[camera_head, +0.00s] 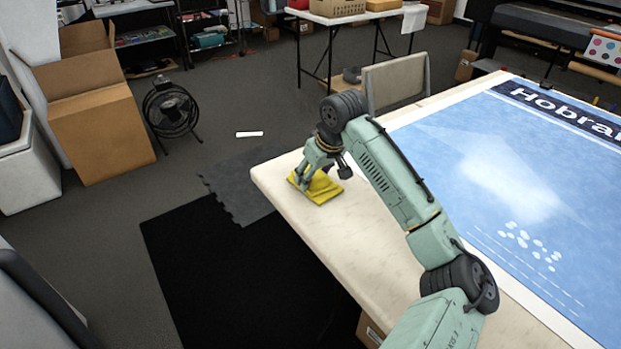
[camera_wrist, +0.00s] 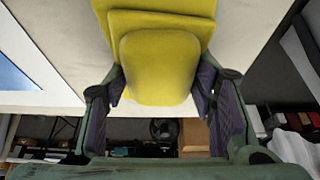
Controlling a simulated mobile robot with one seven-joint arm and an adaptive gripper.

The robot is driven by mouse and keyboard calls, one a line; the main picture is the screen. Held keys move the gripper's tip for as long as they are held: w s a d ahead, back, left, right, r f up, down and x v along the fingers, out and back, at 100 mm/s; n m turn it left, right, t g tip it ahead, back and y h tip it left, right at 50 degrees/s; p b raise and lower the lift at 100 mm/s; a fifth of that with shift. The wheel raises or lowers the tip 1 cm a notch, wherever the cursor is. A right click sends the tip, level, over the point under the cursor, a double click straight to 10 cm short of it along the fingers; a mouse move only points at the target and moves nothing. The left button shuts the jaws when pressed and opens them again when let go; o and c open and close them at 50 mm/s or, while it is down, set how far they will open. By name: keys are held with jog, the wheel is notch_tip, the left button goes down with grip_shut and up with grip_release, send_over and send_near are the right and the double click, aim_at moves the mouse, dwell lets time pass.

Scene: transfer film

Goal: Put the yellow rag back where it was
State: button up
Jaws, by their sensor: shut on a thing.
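In the wrist view the rag (camera_wrist: 160,62) fills the upper middle, with a raised fold between the two fingers (camera_wrist: 160,88). The fingers touch the sides of this fold. I cannot tell whether the underside of the rag rests fully on the tabletop.
A large blue printed sheet (camera_head: 480,180) covers much of the table to the right. The pale strip of tabletop in front of the rag is clear. A cardboard box (camera_head: 100,130) and a black fan (camera_head: 171,108) stand on the floor at left.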

jog(key=shift+r, duration=0.1)
jog(key=o, duration=0.7)
jog(key=shift+f, duration=0.2)
jog(key=o, duration=0.5)
jog(key=b+v, duration=0.1)
jog(key=v, duration=1.1)
jog(key=shift+r+b, duration=0.2)
jog(key=shift+b, duration=0.15)
